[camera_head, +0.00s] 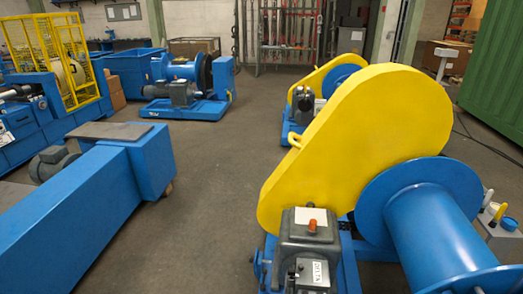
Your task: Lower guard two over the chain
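A large yellow teardrop-shaped guard (350,130) stands over the drive of the near blue machine at the right. I see no number on either guard, so I cannot tell which is guard two. No chain shows; the guards hide the drives, and I cannot tell whether they are fully down. Neither of my grippers is in view.
A grey gearbox (307,232) with a label and a blue drum (430,225) flank the near guard. A long blue machine (85,205) fills the lower left. Another blue machine (185,80) stands farther back. Bare floor (215,175) runs between them. A green container (505,75) stands right.

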